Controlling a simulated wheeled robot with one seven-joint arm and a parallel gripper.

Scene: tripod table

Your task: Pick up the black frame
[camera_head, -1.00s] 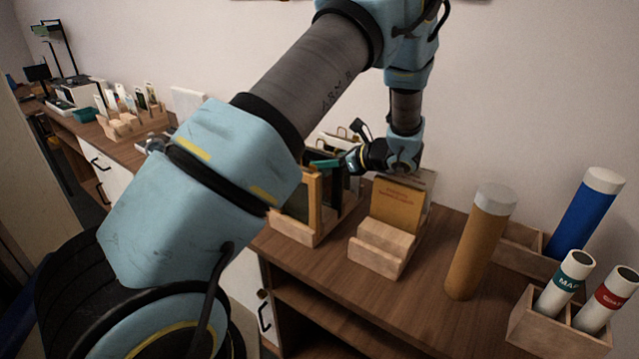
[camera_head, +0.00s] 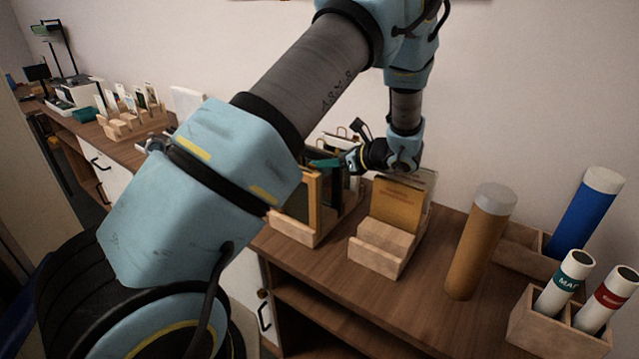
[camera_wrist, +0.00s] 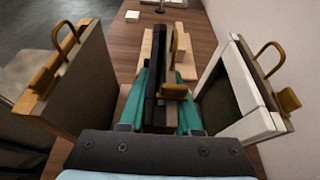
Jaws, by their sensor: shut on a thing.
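The black frame (camera_wrist: 154,85) is seen nearly edge-on in the middle of the wrist view, with a brass-coloured fitting on its right side. My gripper (camera_wrist: 160,105) has its teal fingers on either side of it and is shut on it. In the head view my gripper (camera_head: 326,163) reaches in from the right above the wooden frame rack (camera_head: 296,230). There the black frame is mostly hidden by my arm and the other frames. I cannot tell whether its lower edge rests in the rack.
In the wrist view a wood-edged frame (camera_wrist: 75,80) stands close on the left and a white frame (camera_wrist: 240,90) close on the right. In the head view a wooden holder with a tan book (camera_head: 396,205) stands right of the rack, then a brown tube (camera_head: 480,245).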

